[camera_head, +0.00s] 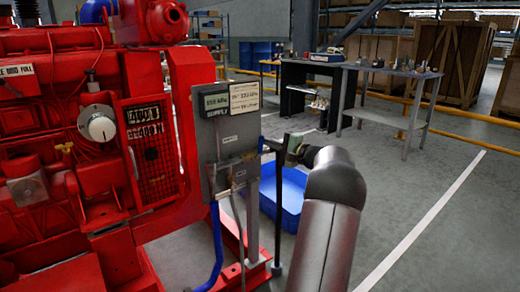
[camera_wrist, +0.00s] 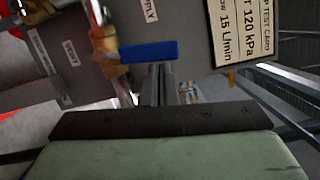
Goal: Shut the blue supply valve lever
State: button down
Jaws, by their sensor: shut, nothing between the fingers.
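The blue supply valve lever (camera_wrist: 150,52) lies across the upper middle of the wrist view. Its left end meets a brass valve body (camera_wrist: 106,48) on a pipe, and the lever sits crosswise to that pipe. In the head view a small blue piece of the lever (camera_head: 261,143) shows at the right edge of the grey panel (camera_head: 207,150). My gripper (camera_head: 292,150) is just right of the panel, shut and empty. In the wrist view its dark edge and green part (camera_wrist: 165,125) fill the bottom, apart from the lever in the picture. Contact cannot be told.
The red pumpset (camera_head: 185,95) stands left. A blue bin (camera_head: 290,195) sits on the floor behind my arm. A workbench (camera_head: 400,73) stands farther back. Floor at right is clear.

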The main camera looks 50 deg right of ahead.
jog(key=shift+a+r, duration=0.2)
jog(key=shift+a, duration=0.05)
jog(key=shift+w, duration=0.1)
dwell(0.4)
jog(key=s+d+p, duration=0.3)
jog(key=s+d, duration=0.1)
jog(key=s, duration=0.6)
jog(key=shift+s+d+f, duration=0.25)
jog(key=shift+s+d, duration=0.05)
jog(key=shift+s, duration=0.1)
